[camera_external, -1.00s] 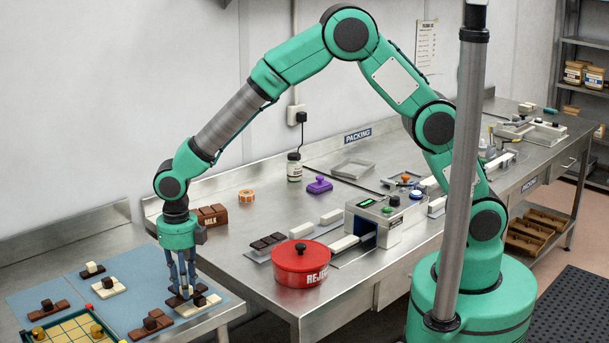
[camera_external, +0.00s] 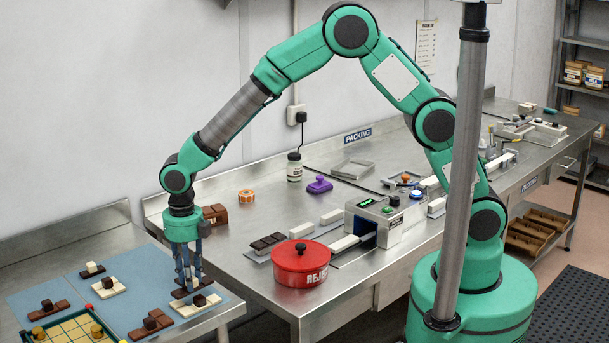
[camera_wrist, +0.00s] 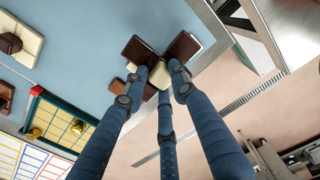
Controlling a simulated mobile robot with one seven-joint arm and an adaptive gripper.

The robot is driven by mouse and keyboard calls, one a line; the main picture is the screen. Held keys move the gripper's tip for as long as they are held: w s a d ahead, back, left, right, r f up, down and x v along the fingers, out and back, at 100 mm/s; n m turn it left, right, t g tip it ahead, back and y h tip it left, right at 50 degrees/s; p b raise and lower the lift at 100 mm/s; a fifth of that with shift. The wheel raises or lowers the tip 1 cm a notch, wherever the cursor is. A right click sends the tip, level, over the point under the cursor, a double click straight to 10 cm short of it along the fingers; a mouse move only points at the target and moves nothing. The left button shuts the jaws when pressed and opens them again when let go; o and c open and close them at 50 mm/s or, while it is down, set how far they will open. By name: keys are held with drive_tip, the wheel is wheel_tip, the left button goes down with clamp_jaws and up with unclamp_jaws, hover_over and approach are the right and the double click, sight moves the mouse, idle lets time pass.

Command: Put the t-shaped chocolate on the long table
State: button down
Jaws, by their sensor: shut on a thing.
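My gripper (camera_external: 187,284) is shut on a dark brown chocolate (camera_external: 181,293) with a cream knob, just above the blue mat at the left table's right end. In the wrist view the fingers close round the cream knob (camera_wrist: 159,75). Brown arms (camera_wrist: 138,50) branch out from it, consistent with a T, though the fingers hide part. A cream chocolate with a dark knob (camera_external: 199,301) lies just below and beside it, partly hidden. The long table (camera_external: 228,254), bearing the packing sign, stands to the right; its near left part shows bare steel.
A red lidded pot (camera_external: 301,264) stands near the long table's front edge. Several other knobbed chocolates and a yellow gridded tray (camera_external: 75,331) occupy the left table.

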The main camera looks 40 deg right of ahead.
drive_tip(key=w+d+m, duration=0.3)
drive_tip(key=d, duration=0.5)
drive_tip(key=w+d+m, duration=0.2)
drive_tip(key=w+d, duration=0.2)
drive_tip(key=d, duration=0.5)
drive_tip(key=w+d+m+p, duration=0.1)
drive_tip(key=w+d+m, duration=0.2)
drive_tip(key=d, duration=0.5)
drive_tip(key=shift+w+d+r+m, duration=0.15)
drive_tip(key=shift+d+r+m, duration=0.05)
drive_tip(key=shift+d+m, duration=0.15)
drive_tip(key=d+m, duration=0.1)
drive_tip(key=d, duration=0.3)
drive_tip(key=d+m, duration=0.2)
drive_tip(key=d, duration=0.3)
drive_tip(key=d+m, duration=0.1)
drive_tip(key=d, duration=0.4)
drive_tip(key=shift+w+m+p, duration=0.25)
drive_tip(key=shift+w+p, duration=0.05)
drive_tip(key=shift+p, duration=0.1)
drive_tip(key=s+d+m, duration=0.1)
drive_tip(key=d, duration=0.3)
drive_tip(key=d+m, duration=0.2)
drive_tip(key=d, duration=0.2)
drive_tip(key=s+d+m, duration=0.1)
drive_tip(key=d, duration=0.3)
drive_tip(key=shift+s+d+f+m+p, duration=0.1)
drive_tip(key=shift+s+d+m+p, duration=0.2)
drive_tip(key=shift+d+m, duration=0.1)
